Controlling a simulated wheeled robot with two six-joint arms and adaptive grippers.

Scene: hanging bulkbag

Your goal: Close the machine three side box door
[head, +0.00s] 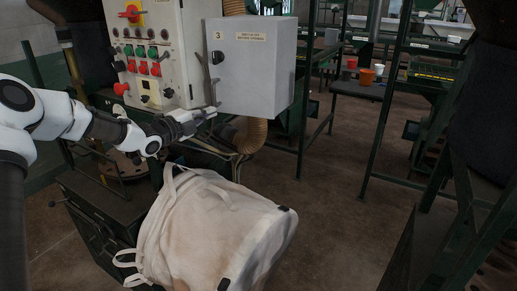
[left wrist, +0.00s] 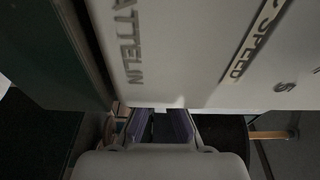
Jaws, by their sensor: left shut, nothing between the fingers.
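My left gripper (head: 208,114) is shut and empty, just below the panel and the lower left corner of the box. In the left wrist view, its fingers (left wrist: 160,125) are at the lower edge of a pale lettered panel (left wrist: 190,50); contact cannot be told. My right gripper is not in view.
A white bulk bag (head: 215,230) lies below my left gripper, with loops at its left. A ribbed hose (head: 250,135) runs below and behind the box. Green frames (head: 385,100) stand at the right. Floor (head: 325,215) is clear right of the bag.

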